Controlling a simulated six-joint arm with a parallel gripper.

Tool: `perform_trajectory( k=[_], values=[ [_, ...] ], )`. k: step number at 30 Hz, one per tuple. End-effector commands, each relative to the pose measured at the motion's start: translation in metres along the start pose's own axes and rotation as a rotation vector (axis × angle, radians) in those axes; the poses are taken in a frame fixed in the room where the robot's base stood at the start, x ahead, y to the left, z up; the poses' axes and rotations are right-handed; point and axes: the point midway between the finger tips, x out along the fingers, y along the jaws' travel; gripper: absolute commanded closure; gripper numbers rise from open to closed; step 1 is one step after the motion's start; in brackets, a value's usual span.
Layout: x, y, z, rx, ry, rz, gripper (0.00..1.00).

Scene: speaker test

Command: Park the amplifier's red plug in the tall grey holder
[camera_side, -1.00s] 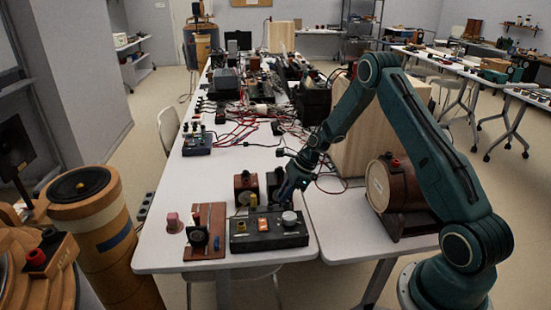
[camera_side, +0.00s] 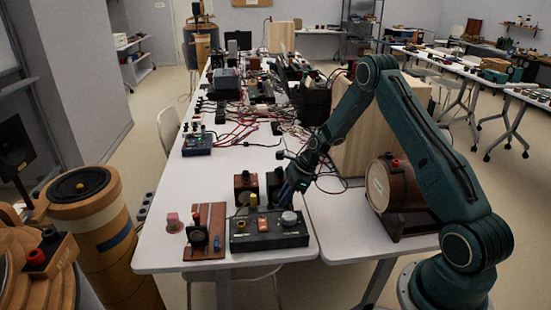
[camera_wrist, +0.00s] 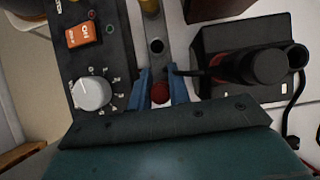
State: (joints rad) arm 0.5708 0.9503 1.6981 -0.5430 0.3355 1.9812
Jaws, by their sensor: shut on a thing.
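My gripper (camera_wrist: 159,91) is shut on the red plug (camera_wrist: 160,94), whose round red end shows between the two blue fingers. In the side view my gripper (camera_side: 284,201) is low behind the black amplifier box (camera_side: 270,241), and the plug is hidden there. The amplifier (camera_wrist: 112,58) has an orange switch and a pale knob, left of my fingers in the wrist view. A grey upright piece with a dark round opening, which looks like the holder (camera_wrist: 172,32), lies just beyond the fingertips. I cannot tell its height or whether the plug touches it.
A black unit (camera_wrist: 225,40) with a dark cylinder stands close right of my fingers. A wooden speaker box (camera_side: 245,188) is behind the amplifier, and a brown board (camera_side: 205,232) is left of it. Red and black cables (camera_side: 232,133) cover the table farther back.

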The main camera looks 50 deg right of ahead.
Motion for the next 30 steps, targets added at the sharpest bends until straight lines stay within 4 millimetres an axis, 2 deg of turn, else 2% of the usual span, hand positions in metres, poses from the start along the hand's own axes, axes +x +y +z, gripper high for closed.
perform_trajectory(
  k=[30],
  values=[
    [0.0053, 0.0001, -0.0030, 0.000, 0.000, 0.000, 1.00]
  ],
)
